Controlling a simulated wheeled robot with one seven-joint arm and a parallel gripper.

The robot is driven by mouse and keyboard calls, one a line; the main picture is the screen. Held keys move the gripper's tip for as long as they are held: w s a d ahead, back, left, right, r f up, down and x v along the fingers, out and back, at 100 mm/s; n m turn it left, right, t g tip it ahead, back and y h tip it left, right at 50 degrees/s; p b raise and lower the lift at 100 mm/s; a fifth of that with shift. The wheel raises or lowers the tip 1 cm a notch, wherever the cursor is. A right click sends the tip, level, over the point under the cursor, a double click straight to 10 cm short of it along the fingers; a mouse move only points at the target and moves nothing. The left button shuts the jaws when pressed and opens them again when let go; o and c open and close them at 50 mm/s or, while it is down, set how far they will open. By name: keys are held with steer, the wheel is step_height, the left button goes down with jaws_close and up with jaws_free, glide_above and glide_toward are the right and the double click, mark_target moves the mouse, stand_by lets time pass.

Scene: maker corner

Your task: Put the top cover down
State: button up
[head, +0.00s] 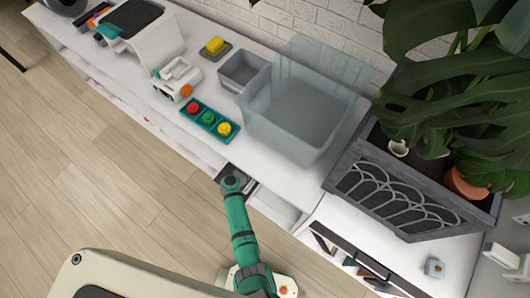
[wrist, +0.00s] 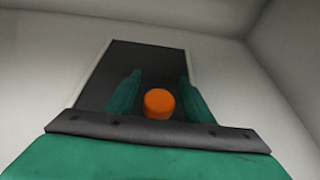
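I cannot tell for sure which piece is the top cover. A see-through grey box-like piece (head: 305,115) stands on the white counter, with a clear panel rising at its back. A white machine (head: 160,42) with a dark slanted panel stands further left. My teal arm reaches up to the counter's front edge. In the head view my gripper is hidden at the arm's end. In the wrist view my gripper (wrist: 160,95) has its two teal fingers apart. An orange round piece (wrist: 159,103) shows between them, with gaps at both sides, in front of a dark rectangle.
On the counter (head: 275,175) are a teal tray (head: 209,120) with red, green and yellow pieces, a small white device (head: 176,78) with an orange knob, a grey bin (head: 241,69) and a yellow block (head: 215,45). A grey planter (head: 400,190) with large leaves stands at right.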

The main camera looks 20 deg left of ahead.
steer(key=v, duration=1.2)
steer(key=shift+w+r, duration=0.1)
stand_by(0.5)
